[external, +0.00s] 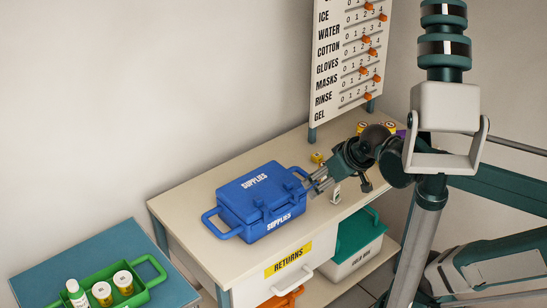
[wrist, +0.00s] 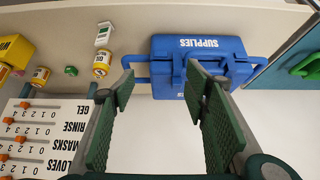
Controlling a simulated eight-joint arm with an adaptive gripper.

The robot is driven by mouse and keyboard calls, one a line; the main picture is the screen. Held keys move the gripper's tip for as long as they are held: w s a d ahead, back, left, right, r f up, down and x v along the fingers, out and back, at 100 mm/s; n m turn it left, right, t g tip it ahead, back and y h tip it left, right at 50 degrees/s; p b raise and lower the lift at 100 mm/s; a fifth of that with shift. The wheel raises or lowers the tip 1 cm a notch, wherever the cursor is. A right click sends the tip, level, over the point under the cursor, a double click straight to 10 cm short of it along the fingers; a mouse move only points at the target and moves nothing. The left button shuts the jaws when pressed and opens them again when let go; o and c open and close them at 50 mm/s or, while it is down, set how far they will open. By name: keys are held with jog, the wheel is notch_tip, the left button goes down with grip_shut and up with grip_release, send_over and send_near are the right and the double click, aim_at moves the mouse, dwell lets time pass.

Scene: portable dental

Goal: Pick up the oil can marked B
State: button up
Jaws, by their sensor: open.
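My gripper (external: 318,184) is open and empty, beside the right-hand handle of the blue supplies case in the external view. In the wrist view its two green-padded fingers (wrist: 160,80) stand wide apart, with the blue case beyond them. Small yellow-and-white cans stand on the table: one (wrist: 102,63) is left of the fingers in the wrist view, and another (wrist: 41,76) is farther left. In the external view, yellow-topped cans (external: 362,128) and (external: 390,126) show behind my arm. I cannot read a B on any can.
The blue supplies case (external: 255,200) sits on the cream table (external: 185,205). A white-and-green box (wrist: 104,34) and a small green item (wrist: 71,70) are near the cans. The slider board (external: 345,60) stands at the back. A green tray (external: 130,297) is at lower left.

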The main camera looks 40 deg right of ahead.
jog(key=w+d+r+m+g+h+p, duration=0.1)
jog(key=w+d+r+m+p, duration=0.3)
jog(key=w+d, duration=0.5)
jog(key=m+g+h+p, duration=0.3)
jog(key=m+g+p, duration=0.2)
jog(key=m+p, duration=0.55)
send_near(363, 125)
jog(key=shift+m, duration=0.95)
jog(key=b+x, duration=0.2)
jog(key=x, duration=0.3)
jog(key=shift+a, duration=0.1)
jog(key=shift+f+g, duration=0.2)
jog(key=shift+g, duration=0.1)
jog(key=shift+d, duration=0.25)
jog(key=shift+x, duration=1.3)
jog(key=shift+f, duration=0.1)
